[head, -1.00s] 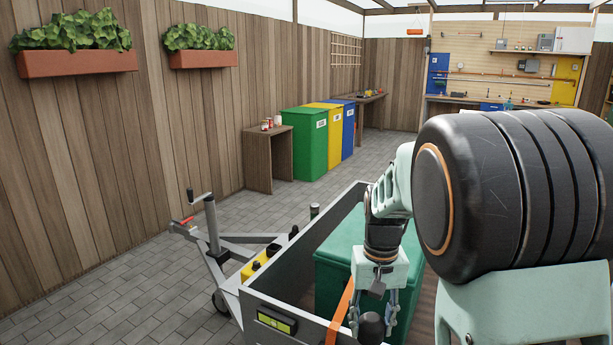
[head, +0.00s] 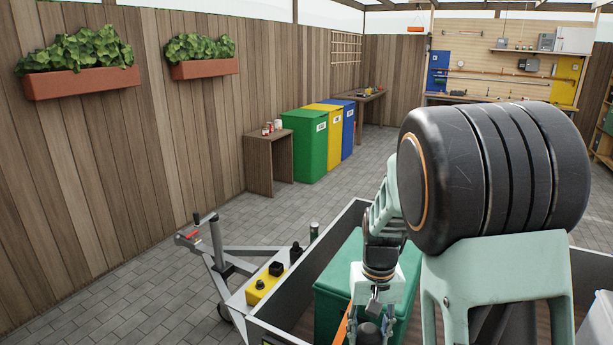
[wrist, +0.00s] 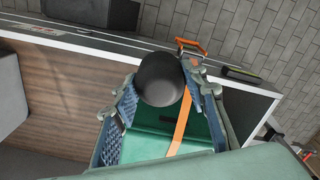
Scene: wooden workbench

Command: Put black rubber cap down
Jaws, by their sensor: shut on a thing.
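The black rubber cap (wrist: 160,80) is a dark rounded piece between the fingers of my gripper (wrist: 166,98) in the wrist view. My gripper is shut on it. The cap's underside is hidden. In the head view my gripper (head: 370,328) is at the bottom edge, partly cut off, above the grey trailer's front part. A green box (head: 335,285) stands in the trailer behind it, and green surface also shows between the fingers in the wrist view (wrist: 150,145). An orange strap (wrist: 183,125) runs beside the cap.
The trailer's grey wall (head: 345,222) surrounds the green box. A yellow box (head: 265,284) with black knob-like pieces sits at the trailer's front, by the drawbar (head: 225,265). A level-like bar (wrist: 240,73) lies near the trailer edge. Paved floor at left is clear.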

